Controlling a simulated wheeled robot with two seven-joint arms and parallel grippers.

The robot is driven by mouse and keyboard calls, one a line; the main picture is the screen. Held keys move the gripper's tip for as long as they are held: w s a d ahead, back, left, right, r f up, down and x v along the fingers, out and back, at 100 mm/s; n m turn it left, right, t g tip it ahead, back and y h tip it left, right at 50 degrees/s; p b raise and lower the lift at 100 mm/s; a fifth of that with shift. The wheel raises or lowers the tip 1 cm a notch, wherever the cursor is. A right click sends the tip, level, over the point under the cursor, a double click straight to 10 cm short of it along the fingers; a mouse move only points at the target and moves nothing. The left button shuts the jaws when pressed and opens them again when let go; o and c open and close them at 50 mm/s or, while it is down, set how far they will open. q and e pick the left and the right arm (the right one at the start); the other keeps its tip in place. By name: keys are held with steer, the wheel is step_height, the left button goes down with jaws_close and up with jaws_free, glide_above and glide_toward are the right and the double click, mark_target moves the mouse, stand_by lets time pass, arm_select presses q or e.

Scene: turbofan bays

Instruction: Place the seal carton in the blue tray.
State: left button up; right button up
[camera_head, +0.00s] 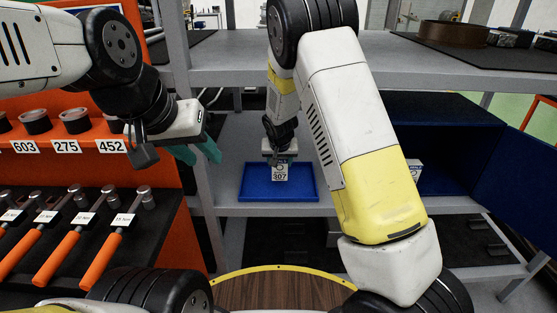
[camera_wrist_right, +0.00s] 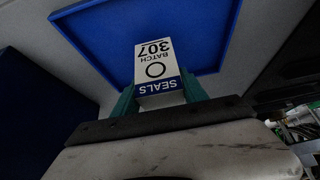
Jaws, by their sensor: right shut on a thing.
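The seal carton (camera_head: 280,173) is a small white box with a blue band, marked SEALS BATCH 307 in the right wrist view (camera_wrist_right: 157,62). My right gripper (camera_head: 278,160) is shut on it, with teal fingers on both sides of the carton (camera_wrist_right: 158,100). The blue tray (camera_head: 248,190) lies on the middle shelf, and its flat floor and rim show in the right wrist view (camera_wrist_right: 92,32). The carton is over the tray; whether it touches the floor cannot be told. My left gripper (camera_head: 198,153) is empty, its teal fingers apart, left of the shelf.
A dark blue open bin (camera_head: 455,135) stands right of the tray, with another white carton (camera_head: 413,169) at its left edge, partly behind my right arm. The upper shelf (camera_head: 215,75) overhangs the tray. An orange rack (camera_head: 150,180) with several orange-handled tools stands at left.

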mark_target(278, 169)
steer(key=shift+w+a+f, duration=0.2)
steer(key=shift+w+a, duration=0.05)
steer(key=shift+a, duration=0.05)
steer(key=shift+f, duration=1.55)
steer(key=shift+f, duration=0.2)
steer(key=o, duration=1.4)
steer(key=shift+r, duration=0.1)
